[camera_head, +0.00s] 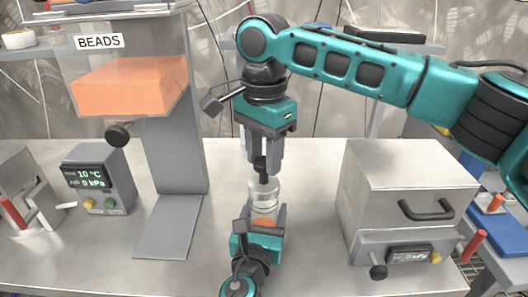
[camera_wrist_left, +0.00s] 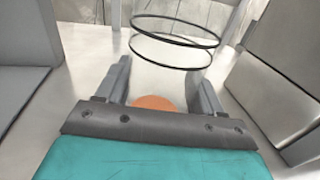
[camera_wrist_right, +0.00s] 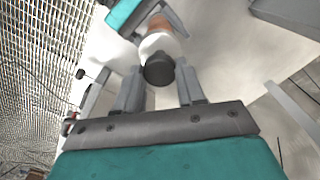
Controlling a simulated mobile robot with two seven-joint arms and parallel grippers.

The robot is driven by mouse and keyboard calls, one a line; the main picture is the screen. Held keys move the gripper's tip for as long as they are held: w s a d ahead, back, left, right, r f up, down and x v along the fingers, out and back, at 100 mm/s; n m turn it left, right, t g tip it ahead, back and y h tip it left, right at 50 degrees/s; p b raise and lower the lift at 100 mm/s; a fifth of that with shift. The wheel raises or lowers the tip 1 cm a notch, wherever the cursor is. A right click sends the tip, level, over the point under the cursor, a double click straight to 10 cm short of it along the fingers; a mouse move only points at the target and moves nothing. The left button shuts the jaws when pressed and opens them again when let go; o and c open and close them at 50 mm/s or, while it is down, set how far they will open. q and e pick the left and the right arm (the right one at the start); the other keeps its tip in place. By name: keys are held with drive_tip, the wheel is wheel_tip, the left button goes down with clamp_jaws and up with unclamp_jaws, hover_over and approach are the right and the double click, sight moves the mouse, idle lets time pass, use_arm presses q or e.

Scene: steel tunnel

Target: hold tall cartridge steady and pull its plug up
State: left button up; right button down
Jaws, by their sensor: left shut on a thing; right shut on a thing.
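The tall cartridge (camera_head: 263,195) is a clear upright cylinder with orange filling low inside. In the left wrist view, its orange part (camera_wrist_left: 153,103) and two dark rings show between the fingers. My left gripper (camera_head: 264,218) is shut around the cartridge's lower part. The black plug (camera_head: 261,165) is at the cartridge's top; its dark round end also shows in the right wrist view (camera_wrist_right: 159,69). My right gripper (camera_head: 263,168) points straight down from above and is shut on the plug. I cannot tell how far the plug sits inside the cartridge's mouth.
The BEADS hopper (camera_head: 130,85) on its grey stand (camera_head: 168,225) is to the left. A small display box (camera_head: 98,180) stands beside it. A grey box with a handle (camera_head: 408,195) is to the right. The bench between stand and box is mostly clear.

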sight(264, 161)
drive_tip(key=c, duration=0.7)
unclamp_jaws()
drive_tip(key=shift+o, duration=0.2)
wheel_tip(264, 161, up, 12)
use_arm(q)
drive_tip(key=o, duration=1.2)
drive_tip(key=shift+o, duration=0.2)
drive_tip(key=shift+s, duration=0.1)
